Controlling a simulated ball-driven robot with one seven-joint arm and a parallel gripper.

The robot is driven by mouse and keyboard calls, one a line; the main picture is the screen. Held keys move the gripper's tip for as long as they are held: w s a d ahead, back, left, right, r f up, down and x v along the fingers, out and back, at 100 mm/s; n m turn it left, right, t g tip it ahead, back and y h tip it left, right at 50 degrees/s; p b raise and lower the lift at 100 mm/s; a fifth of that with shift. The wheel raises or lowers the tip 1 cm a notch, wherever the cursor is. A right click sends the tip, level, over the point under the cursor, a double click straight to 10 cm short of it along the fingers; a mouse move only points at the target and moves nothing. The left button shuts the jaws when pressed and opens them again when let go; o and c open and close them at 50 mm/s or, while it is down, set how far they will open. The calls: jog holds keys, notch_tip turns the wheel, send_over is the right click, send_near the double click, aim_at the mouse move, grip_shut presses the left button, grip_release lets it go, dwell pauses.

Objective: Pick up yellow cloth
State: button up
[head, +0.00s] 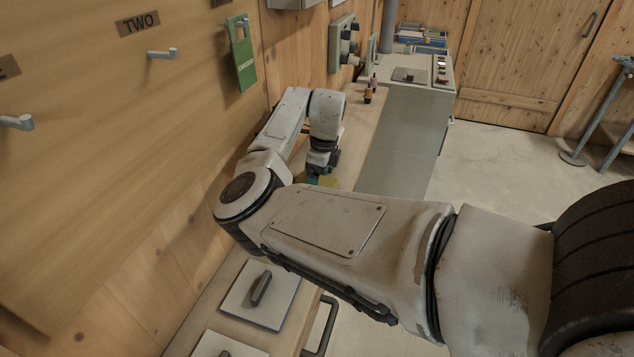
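A small patch of yellow cloth (329,181) shows on the narrow wooden bench, just below my gripper. Most of it is hidden behind my arm. My gripper (320,172) points down at the cloth, at or very near it. I cannot tell whether it touches the cloth or whether its fingers are open or shut. A small teal patch (312,181) shows beside the yellow; I cannot tell what it belongs to.
Two small bottles (368,94) stand farther along the bench, before a grey cabinet (405,135). White lids (260,294) with handles lie nearer. A wooden board (130,130) with hooks and a green tag (243,62) rises at left.

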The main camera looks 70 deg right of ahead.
jog(key=shift+c, duration=0.4)
jog(key=c, duration=1.1)
jog(key=shift+o, duration=0.2)
jog(key=shift+r, duration=0.1)
jog(key=shift+r+b, duration=0.4)
jog(key=shift+r, duration=0.2)
jog(key=s+a+r+b, duration=0.2)
jog(key=s+a+r, duration=0.6)
jog(key=a+r, duration=0.3)
jog(key=shift+a+r, duration=0.25)
jog(key=shift+r, duration=0.05)
